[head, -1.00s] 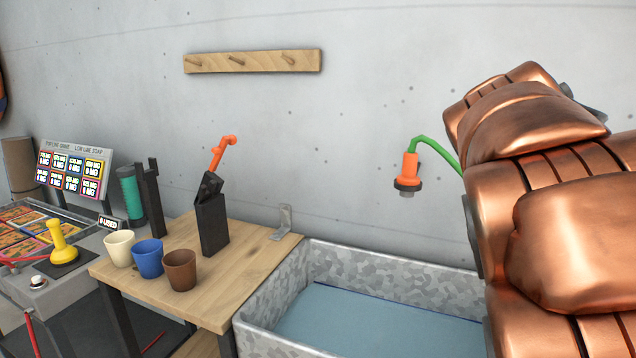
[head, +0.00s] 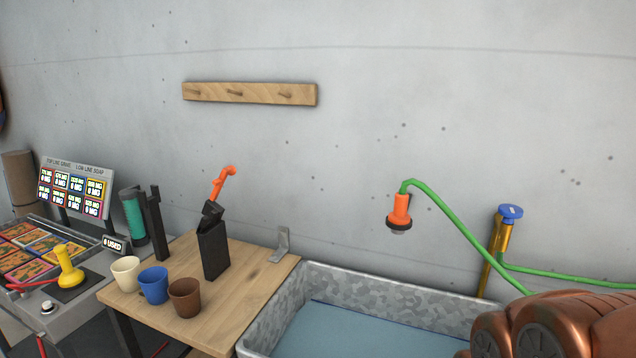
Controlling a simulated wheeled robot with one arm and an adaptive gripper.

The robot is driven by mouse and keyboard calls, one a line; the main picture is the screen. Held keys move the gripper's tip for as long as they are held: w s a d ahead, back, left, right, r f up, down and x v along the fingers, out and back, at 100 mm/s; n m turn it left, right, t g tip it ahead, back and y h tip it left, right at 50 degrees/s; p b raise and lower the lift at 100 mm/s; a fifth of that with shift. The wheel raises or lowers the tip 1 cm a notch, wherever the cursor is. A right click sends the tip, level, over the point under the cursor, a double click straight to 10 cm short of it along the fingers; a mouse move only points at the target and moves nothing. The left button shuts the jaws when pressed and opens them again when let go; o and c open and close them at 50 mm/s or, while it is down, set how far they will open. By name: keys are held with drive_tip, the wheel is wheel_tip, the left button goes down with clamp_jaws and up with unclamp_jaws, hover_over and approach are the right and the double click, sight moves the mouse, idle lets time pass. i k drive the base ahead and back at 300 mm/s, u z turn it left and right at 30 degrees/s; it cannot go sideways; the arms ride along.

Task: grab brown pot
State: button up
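The brown pot (head: 185,298) stands upright on the wooden table (head: 225,312), near its front edge. It is the rightmost of three pots in a row. A blue pot (head: 153,285) is just to its left, and a cream pot (head: 126,273) is left of that. The brown pot's front and rim are unobstructed. My copper-coloured arm shows at the lower right, well away from the pots. My gripper's fingers are not visible.
A black holder (head: 213,250) with an orange-handled tool stands behind the pots. A metal basin (head: 262,318) adjoins the table on the right. A green hose (head: 450,217) with an orange nozzle hangs above it. A console with a yellow joystick (head: 67,268) is at left.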

sight(184, 293)
drive_tip(key=u, duration=1.2)
drive_tip(key=k, duration=0.55)
drive_tip(key=u, duration=1.15)
drive_tip(key=i, duration=1.35)
drive_tip(key=z, duration=0.7)
drive_tip(key=i, duration=0.5)
drive_tip(key=z, duration=0.45)
